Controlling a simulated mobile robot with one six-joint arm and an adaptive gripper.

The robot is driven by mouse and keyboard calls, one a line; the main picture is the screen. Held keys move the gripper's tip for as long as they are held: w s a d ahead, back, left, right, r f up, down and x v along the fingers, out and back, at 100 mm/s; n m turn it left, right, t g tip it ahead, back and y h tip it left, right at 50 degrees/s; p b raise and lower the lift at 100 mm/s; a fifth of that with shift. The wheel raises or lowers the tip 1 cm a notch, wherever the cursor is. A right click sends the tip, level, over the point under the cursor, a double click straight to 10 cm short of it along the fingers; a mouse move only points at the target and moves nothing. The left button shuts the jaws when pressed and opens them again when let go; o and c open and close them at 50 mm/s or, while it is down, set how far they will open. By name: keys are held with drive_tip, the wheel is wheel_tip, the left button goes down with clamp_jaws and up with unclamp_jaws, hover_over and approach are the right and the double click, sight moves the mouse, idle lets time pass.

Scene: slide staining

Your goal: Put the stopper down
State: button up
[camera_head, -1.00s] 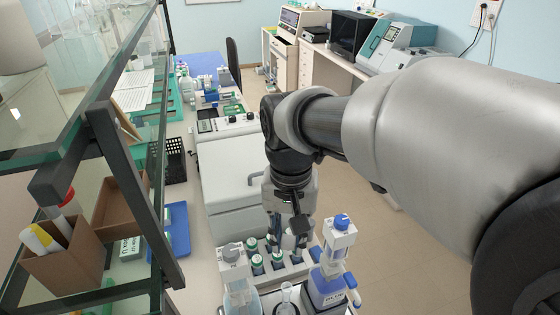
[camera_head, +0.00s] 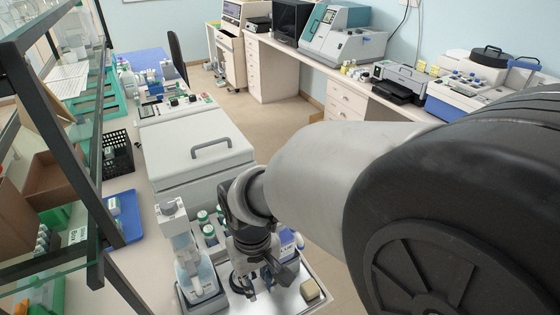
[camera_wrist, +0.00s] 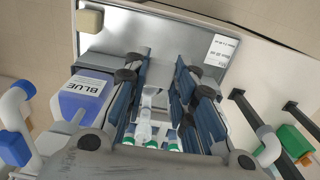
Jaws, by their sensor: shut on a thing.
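My gripper (camera_head: 252,285) points down over the near part of the metal tray (camera_head: 288,301), and its fingers also show in the wrist view (camera_wrist: 158,85). It is shut on the stopper, a small clear or whitish piece (camera_wrist: 146,125) seen between the blue finger pads. Its outline is hard to make out, and in the head view the fingers hide it. Whether it touches the tray cannot be told.
A clear bottle (camera_head: 196,270) stands close left of my gripper. The blue bottle (camera_wrist: 83,97) stands on its other side. Green-capped vials (camera_head: 204,216) stand behind. The white-lidded machine (camera_head: 190,150) is beyond.

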sight(258, 291)
wheel_tip(258, 291, down, 13)
drive_tip(key=b, duration=0.3)
drive_tip(key=shift+w+a+r+b, duration=0.1)
drive_tip(key=shift+w+a+b, duration=0.05)
drive_tip(key=shift+b, duration=0.15)
drive_tip(key=shift+f+b, duration=0.7)
drive_tip(key=shift+f, duration=1.4)
drive_tip(key=shift+f, duration=0.2)
drive_tip(key=o, duration=0.7)
wheel_tip(258, 291, up, 12)
drive_tip(key=p, duration=0.4)
drive_tip(key=shift+r, duration=0.25)
